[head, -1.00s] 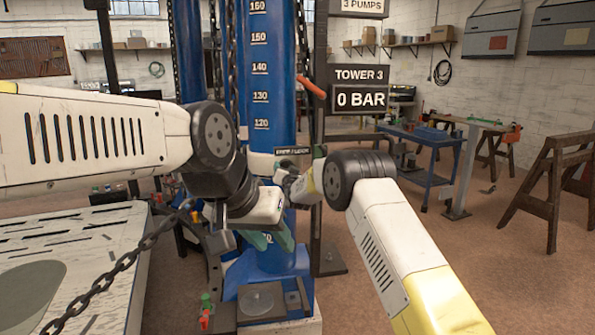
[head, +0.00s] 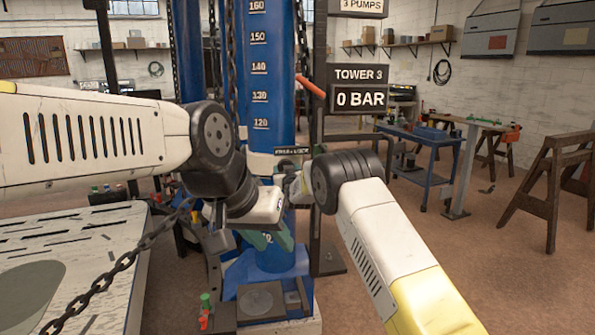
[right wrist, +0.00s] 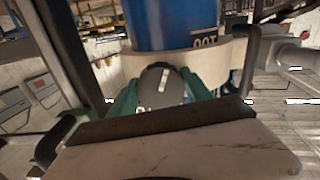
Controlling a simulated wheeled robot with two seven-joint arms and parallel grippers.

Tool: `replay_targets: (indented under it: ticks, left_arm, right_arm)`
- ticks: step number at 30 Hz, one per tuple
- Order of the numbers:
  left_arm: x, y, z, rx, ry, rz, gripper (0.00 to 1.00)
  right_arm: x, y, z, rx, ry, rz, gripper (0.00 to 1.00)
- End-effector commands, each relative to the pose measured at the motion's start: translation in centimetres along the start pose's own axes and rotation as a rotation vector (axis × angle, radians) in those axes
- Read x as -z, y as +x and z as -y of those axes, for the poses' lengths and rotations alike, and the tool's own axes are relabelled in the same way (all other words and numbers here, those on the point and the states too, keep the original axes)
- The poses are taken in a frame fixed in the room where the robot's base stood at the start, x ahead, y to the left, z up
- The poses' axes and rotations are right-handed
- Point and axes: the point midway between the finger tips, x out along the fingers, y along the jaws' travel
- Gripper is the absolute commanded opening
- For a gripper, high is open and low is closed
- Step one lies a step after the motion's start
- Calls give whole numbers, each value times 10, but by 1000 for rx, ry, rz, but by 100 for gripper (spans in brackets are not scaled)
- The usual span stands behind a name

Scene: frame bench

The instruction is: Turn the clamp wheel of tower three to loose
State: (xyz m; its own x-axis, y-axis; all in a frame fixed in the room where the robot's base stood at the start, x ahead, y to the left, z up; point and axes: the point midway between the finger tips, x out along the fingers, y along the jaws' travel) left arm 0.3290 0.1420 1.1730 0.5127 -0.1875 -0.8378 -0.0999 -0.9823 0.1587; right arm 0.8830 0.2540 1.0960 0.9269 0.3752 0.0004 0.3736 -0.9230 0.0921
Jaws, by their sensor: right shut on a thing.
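Tower three is the blue column (head: 262,95) with white height marks and a pale collar, beside the TOWER 3 sign (head: 359,75). The clamp wheel (right wrist: 160,87) is a dark round knob with a pale mark, in front of the collar (right wrist: 215,62). My right gripper (right wrist: 158,98) has its green fingers on both sides of the wheel, shut on it. In the head view the right gripper is mostly hidden at the collar, below a small FREE / LOCK plate (head: 292,150). My left gripper (head: 272,238) is in front of the lower column, green fingers apart, with nothing seen between them.
The sign reads 0 BAR. An orange-red handle (head: 311,86) sticks out right of the column. A chain (head: 125,262) hangs across the front left, over a pale slotted slab (head: 60,235). A blue cart (head: 425,145) stands at right.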

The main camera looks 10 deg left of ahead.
Motion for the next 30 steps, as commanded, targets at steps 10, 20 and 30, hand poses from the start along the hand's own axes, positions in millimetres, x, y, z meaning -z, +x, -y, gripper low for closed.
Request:
replay_targets:
  ticks: [10,20,30]
  left_arm:
    - [0,0,0,0,0,0,36]
    - [0,0,0,0,0,0,36]
    - [0,0,0,0,0,0,36]
  right_arm:
    - [-2,0,1,1,0,5,65]
    - [-1,0,0,0,1,2,79]
    - [0,-27,0,1,1,2,79]
